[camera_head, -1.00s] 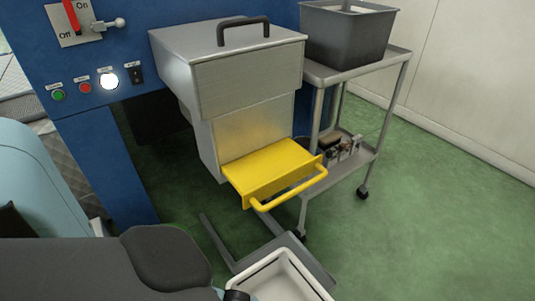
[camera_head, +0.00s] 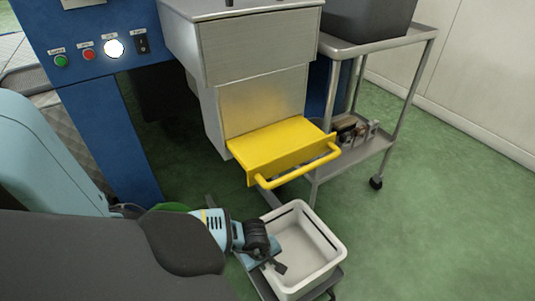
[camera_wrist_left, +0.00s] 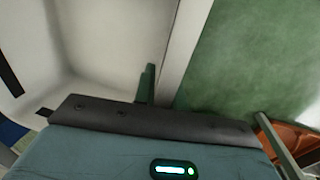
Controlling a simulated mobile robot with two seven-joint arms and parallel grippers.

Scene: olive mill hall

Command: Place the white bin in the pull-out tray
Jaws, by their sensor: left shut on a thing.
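The white bin (camera_head: 318,252) is an open, empty-looking tub at the lower middle of the head view, upright. My left gripper (camera_head: 268,262) is at its left wall and shut on it. In the left wrist view the bin's pale inside (camera_wrist_left: 100,50) fills the left, with a dark finger against it. A low grey pull-out tray (camera_head: 256,277) with rails lies under the bin near the floor, mostly hidden. I cannot tell whether the bin rests on it. My right gripper is not in view.
A metal hopper (camera_head: 255,55) with a yellow handled chute (camera_head: 280,148) stands behind the bin. A wheeled cart (camera_head: 385,150) with a dark grey crate (camera_head: 365,18) is at the right. A blue panel (camera_head: 110,130) stands left. Green floor (camera_head: 450,230) is clear at right.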

